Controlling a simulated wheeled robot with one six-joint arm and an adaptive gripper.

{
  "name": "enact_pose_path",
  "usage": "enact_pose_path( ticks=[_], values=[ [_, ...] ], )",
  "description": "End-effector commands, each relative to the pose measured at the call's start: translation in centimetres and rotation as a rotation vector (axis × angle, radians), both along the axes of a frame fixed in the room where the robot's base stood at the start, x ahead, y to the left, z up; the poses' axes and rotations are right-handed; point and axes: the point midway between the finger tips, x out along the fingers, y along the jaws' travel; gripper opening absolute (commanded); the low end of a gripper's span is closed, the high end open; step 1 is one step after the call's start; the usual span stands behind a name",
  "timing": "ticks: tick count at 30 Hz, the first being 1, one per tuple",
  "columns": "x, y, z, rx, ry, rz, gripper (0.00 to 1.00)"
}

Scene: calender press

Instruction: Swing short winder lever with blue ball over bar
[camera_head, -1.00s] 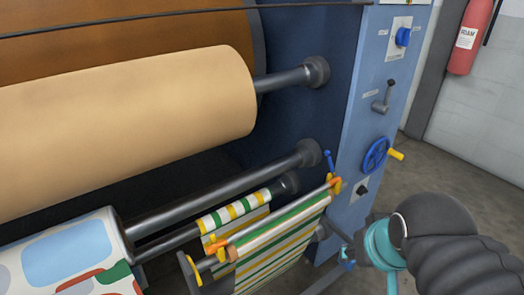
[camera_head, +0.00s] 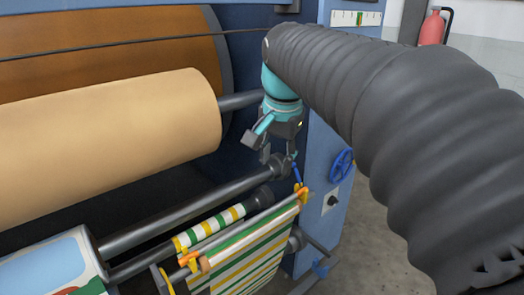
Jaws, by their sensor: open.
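The short winder lever (camera_head: 298,172) is a thin blue lever with a small blue ball at its top. It stands tilted slightly left above a yellow bracket at the right end of the bar. The bar (camera_head: 240,227) runs across the top of the striped cloth and has orange ends. My gripper (camera_head: 278,157) is open and points down just above and left of the lever's ball. A fingertip looks very close to the ball; I cannot tell if it touches. Part of the gripper is hidden by its own body.
A large tan roll (camera_head: 110,140) fills the left, with a steel roller (camera_head: 190,205) below it. The blue side panel (camera_head: 328,150) carries a blue handwheel (camera_head: 342,163) and a black knob (camera_head: 332,200). A red extinguisher (camera_head: 432,28) hangs on the far wall.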

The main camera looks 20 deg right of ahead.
Motion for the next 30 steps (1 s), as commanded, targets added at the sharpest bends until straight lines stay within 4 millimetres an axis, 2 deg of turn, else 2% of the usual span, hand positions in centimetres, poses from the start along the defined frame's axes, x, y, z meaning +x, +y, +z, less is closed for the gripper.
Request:
enact_pose_path(
  ticks=[1, 6, 12, 15, 21, 26, 30],
  values=[
    [1.8, -1.0, 0.7, 0.019, 0.024, -0.082, 0.41],
    [6.4, -3.9, 2.5, 0.077, 0.094, -0.370, 0.41],
    [10.9, -7.8, 3.3, 0.125, 0.173, -0.703, 0.41],
    [12.5, -9.4, 3.3, 0.138, 0.204, -0.843, 0.41],
    [14.2, -11.5, 3.0, 0.150, 0.241, -1.016, 0.41],
    [14.4, -11.9, 2.5, 0.152, 0.250, -1.056, 0.41],
    [14.3, -11.8, 0.8, 0.151, 0.251, -1.057, 0.41]
  ],
)
